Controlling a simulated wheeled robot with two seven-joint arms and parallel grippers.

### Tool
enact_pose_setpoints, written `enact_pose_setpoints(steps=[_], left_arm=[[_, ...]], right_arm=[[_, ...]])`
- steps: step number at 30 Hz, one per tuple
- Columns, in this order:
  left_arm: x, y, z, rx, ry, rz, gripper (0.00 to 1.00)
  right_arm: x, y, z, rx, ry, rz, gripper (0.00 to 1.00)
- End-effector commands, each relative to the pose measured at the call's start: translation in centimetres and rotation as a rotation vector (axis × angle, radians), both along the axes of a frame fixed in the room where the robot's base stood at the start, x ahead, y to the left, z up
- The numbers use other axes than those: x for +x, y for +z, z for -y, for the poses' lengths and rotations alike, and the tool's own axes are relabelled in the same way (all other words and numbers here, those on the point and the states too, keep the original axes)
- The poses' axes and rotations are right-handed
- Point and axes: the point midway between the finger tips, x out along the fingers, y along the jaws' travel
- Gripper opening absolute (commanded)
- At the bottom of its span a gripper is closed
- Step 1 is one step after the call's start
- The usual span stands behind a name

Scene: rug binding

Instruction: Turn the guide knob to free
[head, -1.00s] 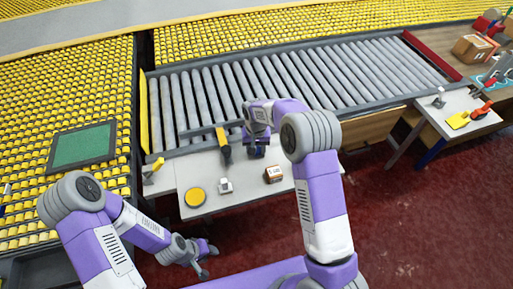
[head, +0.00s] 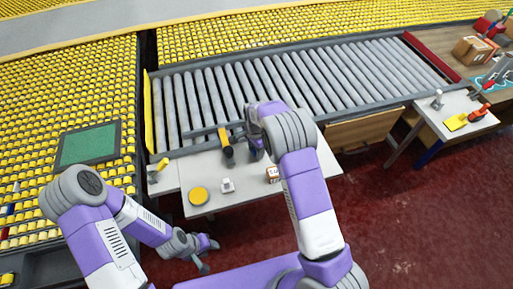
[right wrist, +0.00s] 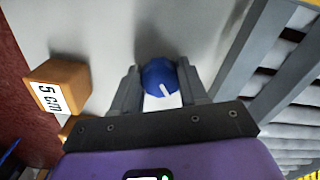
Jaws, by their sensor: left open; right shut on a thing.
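The guide knob (right wrist: 158,76) is a blue round knob with a white pointer line, seen in the right wrist view on a light grey surface. The pointer runs from near its middle towards the lower right of that picture. My right gripper (right wrist: 160,82) is shut on it, one finger on each side. In the head view my right gripper (head: 256,150) is at the back of the white table, and my arm hides most of the knob. My left gripper (head: 208,252) is open and empty in front of the table, over the floor.
The white table (head: 235,204) carries a yellow disc (head: 198,195), a small white-grey block (head: 227,185) and an orange box (head: 272,174) marked "5 cm" in the wrist view. A yellow-and-black part (head: 226,150) stands left of my right gripper. The roller conveyor (head: 300,80) lies behind.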

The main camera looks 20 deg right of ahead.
Motion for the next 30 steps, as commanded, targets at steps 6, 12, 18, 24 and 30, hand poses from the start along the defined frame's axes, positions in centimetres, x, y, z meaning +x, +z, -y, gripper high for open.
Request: enact_pose_setpoints(steps=[6, 12, 18, 24, 30], left_arm=[[0.0, 1.1, 0.0, 0.0, 0.0, 0.0, 0.43], [0.0, 1.8, 0.0, 0.0, 0.0, 0.0, 0.43], [0.0, 2.3, 0.0, 0.0, 0.0, 0.0, 0.43], [0.0, 2.6, 0.0, 0.0, 0.0, 0.0, 0.43], [0.0, 2.7, 0.0, 0.0, 0.0, 0.0, 0.43]], right_arm=[[0.2, 0.2, 0.0, -0.002, -0.203, 0.002, 0.13], [0.3, 0.2, 0.0, -0.001, -0.371, 0.003, 0.13], [0.3, 0.1, 0.0, -0.001, -0.502, 0.003, 0.13], [0.4, 0.1, 0.0, 0.0, -0.584, 0.003, 0.13], [0.4, 0.1, 0.0, 0.0, -0.623, 0.003, 0.13]])
